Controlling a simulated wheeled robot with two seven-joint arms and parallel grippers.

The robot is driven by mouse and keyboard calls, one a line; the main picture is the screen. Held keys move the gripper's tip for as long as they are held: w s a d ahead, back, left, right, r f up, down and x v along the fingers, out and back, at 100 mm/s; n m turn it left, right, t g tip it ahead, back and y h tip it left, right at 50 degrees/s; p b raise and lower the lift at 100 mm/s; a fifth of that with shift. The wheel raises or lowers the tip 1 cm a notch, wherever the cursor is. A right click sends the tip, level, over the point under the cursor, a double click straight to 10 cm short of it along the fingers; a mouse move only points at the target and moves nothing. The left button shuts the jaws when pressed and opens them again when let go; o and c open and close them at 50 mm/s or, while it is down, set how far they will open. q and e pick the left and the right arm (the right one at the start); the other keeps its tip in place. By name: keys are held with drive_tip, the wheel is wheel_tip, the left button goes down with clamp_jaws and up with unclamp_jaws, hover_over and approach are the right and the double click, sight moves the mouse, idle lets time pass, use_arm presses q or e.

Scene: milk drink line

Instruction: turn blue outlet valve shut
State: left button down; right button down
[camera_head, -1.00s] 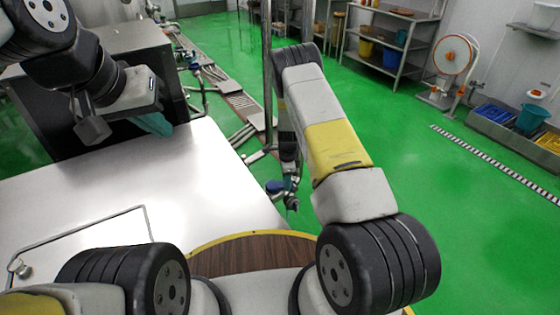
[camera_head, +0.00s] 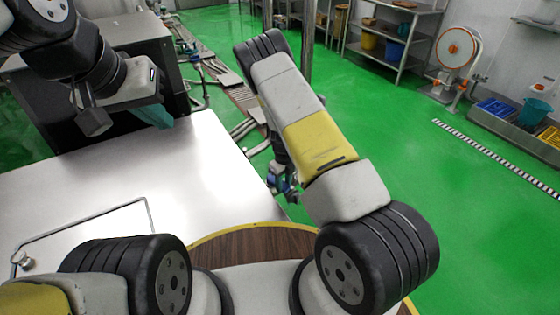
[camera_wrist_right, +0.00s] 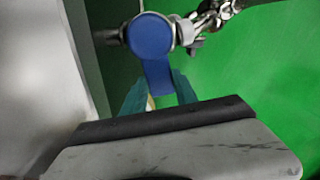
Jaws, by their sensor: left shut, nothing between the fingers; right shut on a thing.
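The blue outlet valve (camera_wrist_right: 150,36) shows in the right wrist view as a round blue hub with a flat blue handle extending down from it. My right gripper (camera_wrist_right: 159,84) has its teal fingers on both sides of that handle and is shut on it. In the head view the blue valve (camera_head: 271,180) is small, low beside the table's right edge, and partly hidden by my right forearm. The right fingertips cannot be made out there. My left gripper (camera_head: 155,115) is shut and empty at the upper left, above the table's far edge.
A pale metal table (camera_head: 80,190) fills the left, with a dark box-like machine (camera_head: 110,45) behind it. Metal pipework (camera_wrist_right: 205,18) adjoins the valve. The green floor (camera_head: 420,190) is open to the right; shelves (camera_head: 390,40) and a white reel stand (camera_head: 455,50) stand far back.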

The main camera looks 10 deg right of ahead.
drive_tip(key=shift+s+a+m, duration=0.2)
drive_tip(key=shift+a+m, duration=0.4)
drive_tip(key=shift+m, duration=0.7)
drive_tip(key=c, duration=1)
unclamp_jaws()
drive_tip(key=shift+o, duration=0.2)
wheel_tip(320, 180, up, 8)
drive_tip(key=shift+f, duration=0.1)
